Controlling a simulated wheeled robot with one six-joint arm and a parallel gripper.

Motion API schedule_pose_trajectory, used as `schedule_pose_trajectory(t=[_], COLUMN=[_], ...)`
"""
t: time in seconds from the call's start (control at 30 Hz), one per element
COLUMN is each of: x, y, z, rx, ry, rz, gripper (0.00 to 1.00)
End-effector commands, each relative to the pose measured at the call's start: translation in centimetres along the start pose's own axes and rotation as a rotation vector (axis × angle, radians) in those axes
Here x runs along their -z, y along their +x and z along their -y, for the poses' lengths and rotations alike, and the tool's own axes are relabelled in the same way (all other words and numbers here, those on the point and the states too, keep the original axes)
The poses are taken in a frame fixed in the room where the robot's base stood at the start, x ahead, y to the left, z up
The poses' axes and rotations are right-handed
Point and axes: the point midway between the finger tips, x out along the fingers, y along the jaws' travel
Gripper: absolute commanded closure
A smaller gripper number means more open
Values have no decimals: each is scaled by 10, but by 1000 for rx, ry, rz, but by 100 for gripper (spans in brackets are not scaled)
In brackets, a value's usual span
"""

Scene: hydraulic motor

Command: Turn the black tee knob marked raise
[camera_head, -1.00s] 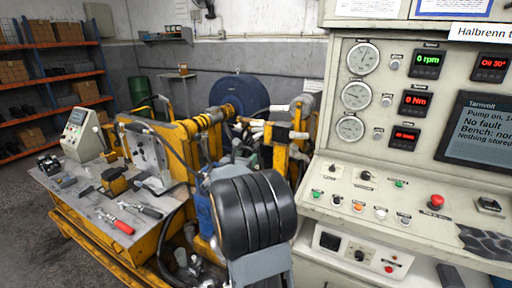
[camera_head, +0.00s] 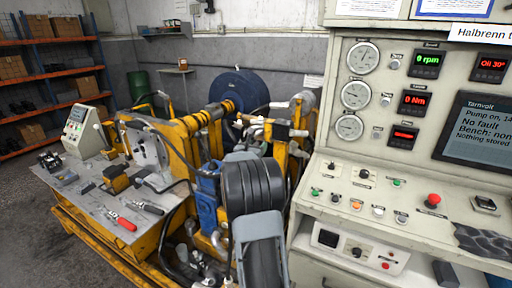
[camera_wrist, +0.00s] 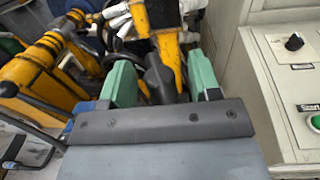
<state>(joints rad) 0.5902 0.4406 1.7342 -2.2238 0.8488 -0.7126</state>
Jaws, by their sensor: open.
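No label reading raise can be made out, so I cannot tell which knob is the one marked so. Black knobs sit on the control desk, one on the sloped top (camera_head: 364,174) and one on the lower front panel (camera_head: 357,253). In the wrist view a black knob (camera_wrist: 294,42) shows on a pale panel at the right, apart from my gripper. My gripper (camera_wrist: 162,78) has two green fingers spread apart. A dark part (camera_wrist: 158,72) in front of a yellow post shows between them; contact cannot be told. In the head view my arm hides the gripper.
The cream control desk (camera_head: 335,215) stands close on the right, with a red mushroom button (camera_head: 433,200). The yellow test bench (camera_head: 180,140) with hoses and a blue reel (camera_head: 240,90) fills the middle. A grey worktable (camera_head: 90,200) with tools is at left.

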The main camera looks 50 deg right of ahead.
Motion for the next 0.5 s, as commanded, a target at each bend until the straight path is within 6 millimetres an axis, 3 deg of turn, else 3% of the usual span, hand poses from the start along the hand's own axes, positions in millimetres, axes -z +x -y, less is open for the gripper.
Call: schedule_pose_trajectory(t=[0.07,0.5], x=[0,0], y=[0,0], z=[0,0], rx=[0,0], ry=[0,0], rz=[0,0], gripper=[48,90])
